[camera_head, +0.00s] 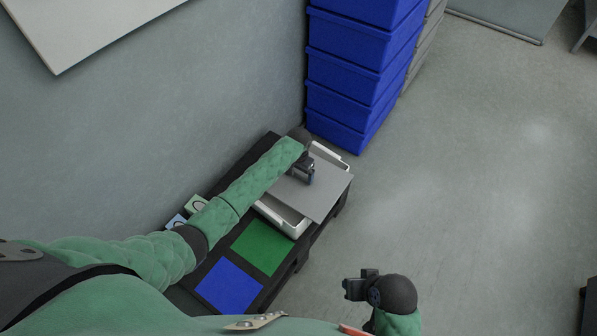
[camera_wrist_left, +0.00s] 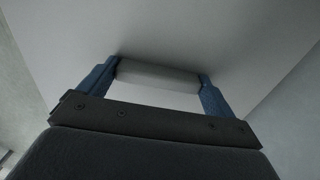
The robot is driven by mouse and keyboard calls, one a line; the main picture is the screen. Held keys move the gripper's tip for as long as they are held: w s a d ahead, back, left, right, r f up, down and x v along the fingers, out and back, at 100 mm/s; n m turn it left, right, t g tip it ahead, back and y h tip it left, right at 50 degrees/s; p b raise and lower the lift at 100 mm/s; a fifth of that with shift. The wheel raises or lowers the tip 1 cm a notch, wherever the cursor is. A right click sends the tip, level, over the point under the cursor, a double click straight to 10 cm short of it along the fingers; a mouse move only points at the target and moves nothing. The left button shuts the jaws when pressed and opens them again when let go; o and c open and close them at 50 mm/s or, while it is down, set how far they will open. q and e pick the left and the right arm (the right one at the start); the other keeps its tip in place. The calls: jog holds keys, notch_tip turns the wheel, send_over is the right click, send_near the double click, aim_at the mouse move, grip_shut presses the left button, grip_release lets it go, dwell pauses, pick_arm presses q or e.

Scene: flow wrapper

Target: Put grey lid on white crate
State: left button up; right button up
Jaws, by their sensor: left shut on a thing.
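The grey lid (camera_head: 313,191) is a flat panel lying over the white crate (camera_head: 282,216). The crate's near end and a strip at its far end (camera_head: 329,155) show past the lid, so the lid looks turned or offset on it. My left gripper (camera_head: 309,178) is over the middle of the lid. In the left wrist view its blue fingers (camera_wrist_left: 157,82) are shut on a light grey bar-like handle of the lid. I cannot tell whether the lid touches the crate rim. My right gripper (camera_head: 351,288) is apart from both, over the floor; its finger gap is unclear.
The crate stands on a dark pallet-like platform (camera_head: 297,263) along the wall. A green square (camera_head: 262,246) and a blue square (camera_head: 229,285) lie nearer on it. Small boxes (camera_head: 196,204) stand by the wall. Stacked blue crates (camera_head: 345,80) rise behind.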

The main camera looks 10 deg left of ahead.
pick_arm(q)
jog(key=o, duration=0.9)
